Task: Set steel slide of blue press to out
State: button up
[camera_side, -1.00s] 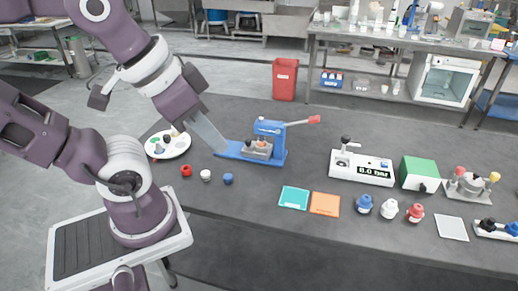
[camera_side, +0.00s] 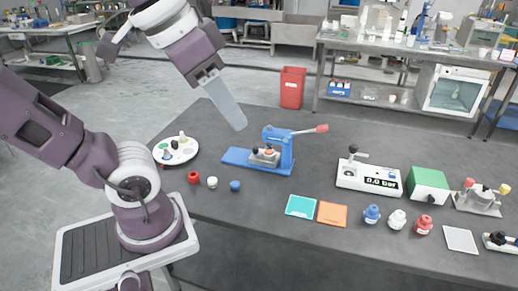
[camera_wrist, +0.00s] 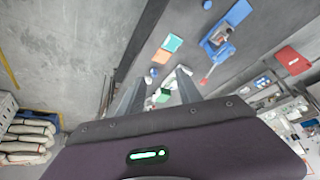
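The blue press (camera_side: 281,150) stands on the dark table, with its red-tipped lever pointing right. Its long blue base (camera_side: 238,157) reaches out to the left. The steel slide (camera_side: 265,156), with a dark knob on top, sits at the column end of the base, under the press head; the left part of the base is bare. The press also shows in the wrist view (camera_wrist: 214,46), where the slide is too small to make out. My gripper (camera_side: 239,122) is above and behind the base, apart from the press. In the wrist view its fingers (camera_wrist: 158,86) are spread with nothing held.
A round white palette (camera_side: 176,158) and small red, white and blue caps (camera_side: 212,182) lie left of the press. Teal and orange squares (camera_side: 331,213) lie in front. A white gauge device (camera_side: 368,176) and green box (camera_side: 427,184) stand to the right.

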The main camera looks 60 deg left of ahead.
jog(key=w+a+r+m+g, duration=0.1)
jog(key=w+a+r, duration=0.1)
jog(key=w+a, duration=0.25)
jog(key=w+a+r+m+g, duration=0.1)
jog(key=w+a+r, duration=0.2)
jog(key=w, duration=0.3)
jog(key=m+g, duration=0.3)
jog(key=m, duration=0.1)
send_over(256, 148)
notch_tip(256, 148, down, 7)
notch_tip(256, 148, down, 31)
jog(key=shift+f, duration=0.2)
grip_shut()
jog(key=shift+r, duration=0.1)
